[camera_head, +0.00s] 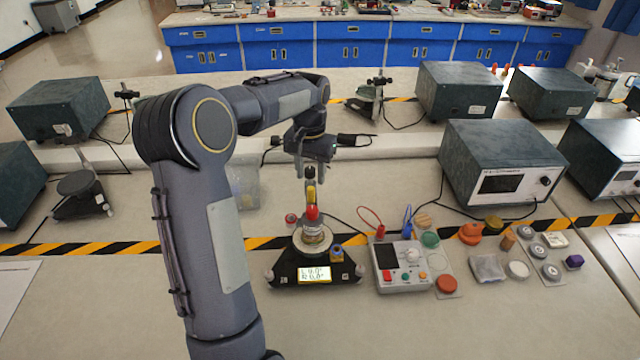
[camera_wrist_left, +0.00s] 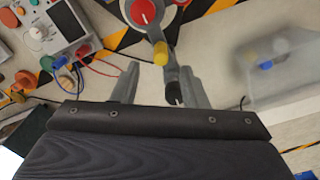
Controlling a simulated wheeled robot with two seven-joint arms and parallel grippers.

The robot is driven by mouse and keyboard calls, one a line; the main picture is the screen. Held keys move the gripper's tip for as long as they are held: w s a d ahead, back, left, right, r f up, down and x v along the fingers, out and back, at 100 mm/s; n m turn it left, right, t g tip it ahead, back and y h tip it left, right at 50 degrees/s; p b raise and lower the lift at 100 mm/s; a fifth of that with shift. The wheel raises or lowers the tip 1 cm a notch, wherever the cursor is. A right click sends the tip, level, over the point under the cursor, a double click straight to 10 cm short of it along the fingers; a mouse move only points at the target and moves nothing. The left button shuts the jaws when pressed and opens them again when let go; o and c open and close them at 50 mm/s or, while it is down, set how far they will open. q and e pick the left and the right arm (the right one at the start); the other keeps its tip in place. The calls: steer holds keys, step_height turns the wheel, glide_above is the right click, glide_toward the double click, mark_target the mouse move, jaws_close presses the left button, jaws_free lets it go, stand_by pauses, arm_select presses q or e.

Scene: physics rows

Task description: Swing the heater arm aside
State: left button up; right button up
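The small apparatus (camera_head: 313,250) stands on a black base with a lit display, in the middle of the near bench. A red knob and a yellow part rise above its round plate. The heater arm appears to be the piece with the yellow collar (camera_wrist_left: 160,52) and black end (camera_wrist_left: 174,92); in the head view its yellow part (camera_head: 310,193) shows below my gripper. My left gripper (camera_head: 312,173) is above the apparatus, pointing down. In the left wrist view its two fingers are apart, with the black end between them, nearer one finger; contact is unclear. My right gripper is not in view.
A grey control box (camera_head: 401,266) with red and blue leads stands just right of the apparatus. Several small coloured pieces lie farther right. A clear plastic container (camera_wrist_left: 283,75) is close beside the gripper. Dark instrument boxes (camera_head: 500,165) stand behind.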

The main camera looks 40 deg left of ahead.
mark_target(311, 188)
arm_select(q)
step_height(311, 188, down, 6)
steer(key=shift+f+p, duration=0.25)
steer(key=shift+p, duration=0.1)
steer(key=shift+c, duration=0.2)
jaws_close()
